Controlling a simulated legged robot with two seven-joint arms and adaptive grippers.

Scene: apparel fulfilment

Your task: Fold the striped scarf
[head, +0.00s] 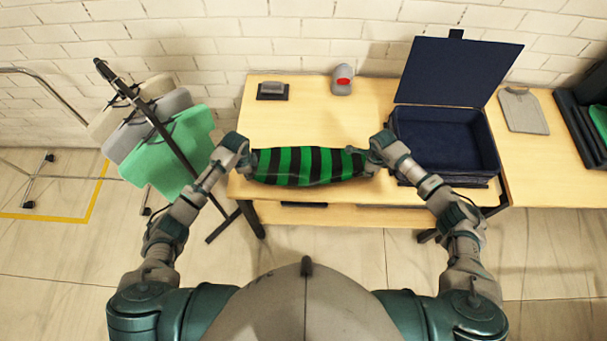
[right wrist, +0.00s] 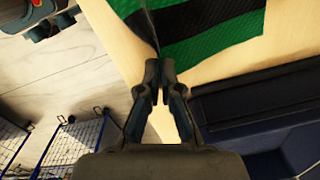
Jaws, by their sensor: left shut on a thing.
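The striped scarf (head: 310,167), green and black, stretches across the front of the wooden table between my two grippers. My left gripper (head: 248,161) is shut on its left end. My right gripper (head: 373,161) is at its right end. In the right wrist view, the scarf (right wrist: 215,25) creases down to the fingertips of the right gripper (right wrist: 160,72), which are close together on its edge. The fingers hide the exact pinch point.
An open dark blue box (head: 445,142) stands right of the scarf with its lid up. A garment rack (head: 150,115) stands left of the table. The table (head: 300,118) behind the scarf is clear.

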